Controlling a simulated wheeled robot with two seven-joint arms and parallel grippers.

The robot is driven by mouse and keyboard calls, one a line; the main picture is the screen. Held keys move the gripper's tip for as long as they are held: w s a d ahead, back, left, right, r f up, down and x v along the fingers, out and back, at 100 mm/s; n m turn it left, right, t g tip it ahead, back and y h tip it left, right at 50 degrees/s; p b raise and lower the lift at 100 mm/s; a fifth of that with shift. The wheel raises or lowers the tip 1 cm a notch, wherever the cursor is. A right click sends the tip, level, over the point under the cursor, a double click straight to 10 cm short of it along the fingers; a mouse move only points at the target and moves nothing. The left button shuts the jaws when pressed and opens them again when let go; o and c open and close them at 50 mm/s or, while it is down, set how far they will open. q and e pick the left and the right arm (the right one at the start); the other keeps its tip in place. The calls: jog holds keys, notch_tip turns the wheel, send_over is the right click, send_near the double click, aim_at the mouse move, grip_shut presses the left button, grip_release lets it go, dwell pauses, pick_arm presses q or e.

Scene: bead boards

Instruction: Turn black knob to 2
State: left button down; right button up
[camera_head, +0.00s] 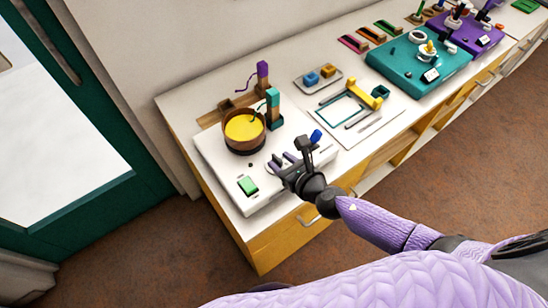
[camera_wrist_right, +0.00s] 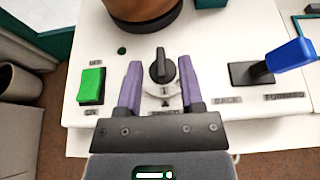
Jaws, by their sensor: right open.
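The black knob (camera_wrist_right: 161,68) sits on the white console's sloped front, with its raised bar close to upright in the wrist view. A small mark that looks like a 1 and a small pointer are just below it. My right gripper (camera_wrist_right: 160,62) is open, with one purple finger on each side of the knob and a small gap showing on each side. In the head view the right gripper (camera_head: 283,163) is over the console front and the knob cannot be made out. My left gripper is not in view.
The white console (camera_head: 222,160) carries a green rocker switch (camera_wrist_right: 91,86) left of the knob and a blue-handled lever (camera_wrist_right: 290,56) to its right. A brown pot with yellow contents (camera_head: 244,129) stands behind. A teal board (camera_head: 405,75) is farther along the counter.

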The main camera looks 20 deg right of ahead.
jog(key=shift+b+x, duration=0.3)
jog(key=shift+x, duration=1)
jog(key=shift+c, duration=0.3)
grip_shut()
